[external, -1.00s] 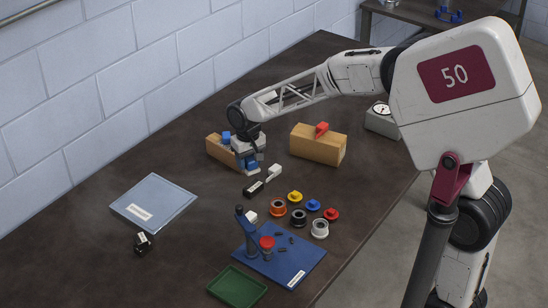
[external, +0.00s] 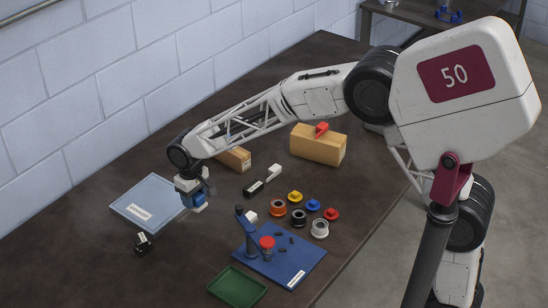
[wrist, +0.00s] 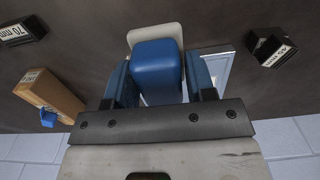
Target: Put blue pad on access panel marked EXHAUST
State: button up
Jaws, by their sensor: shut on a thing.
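My gripper (external: 197,203) is shut on the blue pad (wrist: 158,68), a rounded blue block seen between the blue fingers in the wrist view. A pale rounded piece (wrist: 154,34) shows just beyond the pad; I cannot tell if it is joined to it. The pad (external: 199,207) is held above the table, by the right edge of a light-blue panel (external: 160,194). The panel lies flat at the left and has a white label, too small to read. Part of the panel also shows right of the fingers in the wrist view (wrist: 217,68).
A black block (external: 143,242) stands near the panel's front corner. Wooden blocks (external: 318,146) stand behind; a black block with a white piece (external: 254,188) lies nearer. A blue board (external: 285,266) with a post, a green tray (external: 237,285) and several coloured round parts are to the right.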

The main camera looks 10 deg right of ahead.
jog(key=shift+f, duration=1.3)
send_over(158, 205)
jog(key=shift+f, duration=0.75)
jog(key=shift+s, duration=0.1)
jog(key=shift+f, duration=1.75)
jog(key=shift+f, duration=0.15)
